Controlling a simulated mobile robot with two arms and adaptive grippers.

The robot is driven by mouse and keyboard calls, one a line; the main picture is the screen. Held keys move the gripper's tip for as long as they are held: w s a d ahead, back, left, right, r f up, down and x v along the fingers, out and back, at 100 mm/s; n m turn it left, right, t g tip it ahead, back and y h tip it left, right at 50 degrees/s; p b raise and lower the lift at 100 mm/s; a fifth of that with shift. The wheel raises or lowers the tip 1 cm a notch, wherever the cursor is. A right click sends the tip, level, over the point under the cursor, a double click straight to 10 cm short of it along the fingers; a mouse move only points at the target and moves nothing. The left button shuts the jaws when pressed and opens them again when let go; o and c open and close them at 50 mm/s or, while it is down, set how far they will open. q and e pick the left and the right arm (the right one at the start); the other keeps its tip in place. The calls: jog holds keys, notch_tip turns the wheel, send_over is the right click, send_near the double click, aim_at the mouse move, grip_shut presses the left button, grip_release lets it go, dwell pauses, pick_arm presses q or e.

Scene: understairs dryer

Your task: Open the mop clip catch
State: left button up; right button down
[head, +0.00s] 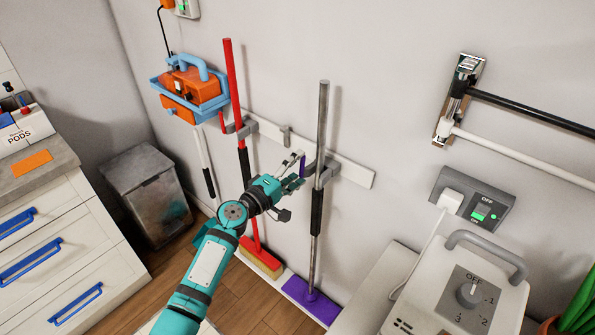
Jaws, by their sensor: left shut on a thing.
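The mop (321,130) has a grey metal pole, a black sleeve and a flat purple head (312,299) near the floor. It stands upright in a grey clip (330,171) on the wall rail. A small purple catch (302,168) shows at the clip's left side. My left gripper (296,161) reaches in from below and is shut on the catch, just left of the pole. The fingers hide part of the catch, and its exact angle is hard to tell. My right gripper is out of view.
A red broom (235,90) hangs left of the mop on the pale rail (354,174), with an empty hook (286,134) between them. An orange and blue caddy (192,88) hangs further left. A grey machine (463,290) stands at the lower right.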

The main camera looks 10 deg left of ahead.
pick_arm(q)
jog(key=shift+w+a+n, duration=0.1)
jog(key=shift+a+n, duration=0.05)
jog(key=shift+n, duration=0.35)
jog(key=o, duration=1.7)
jog(key=shift+o, duration=0.2)
jog(key=v, duration=1.2)
jog(key=shift+f, duration=0.1)
